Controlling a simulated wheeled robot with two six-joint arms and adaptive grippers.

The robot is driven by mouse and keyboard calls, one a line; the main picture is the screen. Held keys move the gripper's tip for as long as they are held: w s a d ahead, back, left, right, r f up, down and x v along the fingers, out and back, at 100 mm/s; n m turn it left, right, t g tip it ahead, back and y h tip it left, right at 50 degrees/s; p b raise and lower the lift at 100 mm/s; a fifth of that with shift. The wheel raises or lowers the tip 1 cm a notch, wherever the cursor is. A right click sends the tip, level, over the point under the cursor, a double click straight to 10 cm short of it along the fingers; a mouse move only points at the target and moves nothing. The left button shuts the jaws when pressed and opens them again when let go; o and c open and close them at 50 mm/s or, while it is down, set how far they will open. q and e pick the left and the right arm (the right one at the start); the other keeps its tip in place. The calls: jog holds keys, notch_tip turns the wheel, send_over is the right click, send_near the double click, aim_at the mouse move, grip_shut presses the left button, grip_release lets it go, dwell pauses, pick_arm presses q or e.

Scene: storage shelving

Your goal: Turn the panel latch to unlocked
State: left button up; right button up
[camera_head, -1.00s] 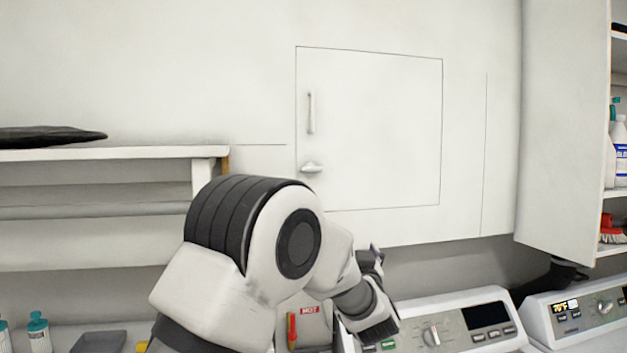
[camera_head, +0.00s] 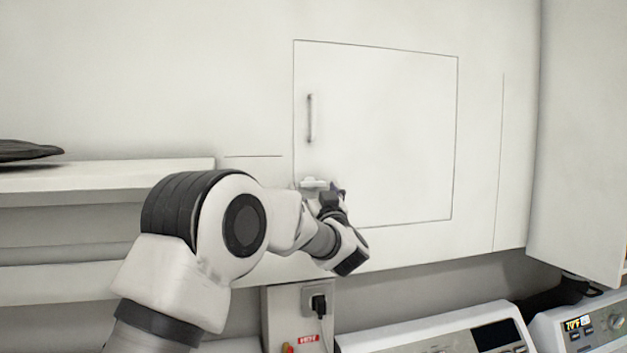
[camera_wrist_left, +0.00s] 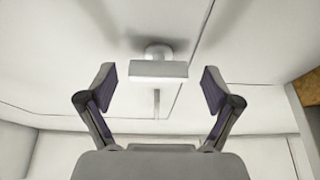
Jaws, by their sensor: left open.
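The panel (camera_head: 390,130) is a white door set in the wall, outlined by a thin dark seam, with a slim vertical handle (camera_head: 310,118) on its left side. The panel latch (camera_head: 314,183) is a small white knob at the panel's lower left; its bar lies level in the head view. In the left wrist view the latch (camera_wrist_left: 158,71) shows as a flat bar on a round base, ahead of and between the fingers. My left gripper (camera_wrist_left: 158,88) is open and empty, just below the latch; I cannot tell whether it touches. My right gripper is not in view.
A white shelf (camera_head: 110,172) with a dark item (camera_head: 30,150) stands at the left. A power plug (camera_head: 318,303) sits in the wall below the panel. Appliance control panels (camera_head: 450,335) are at the lower right, and a cabinet door (camera_head: 585,140) is at the right.

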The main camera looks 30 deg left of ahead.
pick_arm(q)
jog(key=shift+w+a+f, duration=0.3)
jog(key=shift+w+a, duration=0.15)
jog(key=shift+s+d+r, duration=0.45)
jog(key=shift+d, duration=0.2)
jog(key=c, duration=0.7)
jog(key=shift+s+d+r, duration=0.1)
jog(key=shift+s+d, duration=0.05)
jog(key=shift+s, duration=0.05)
jog(key=c, duration=0.4)
jog(key=shift+w+a, duration=0.15)
jog(key=shift+a, duration=0.1)
jog(key=shift+c, duration=0.2)
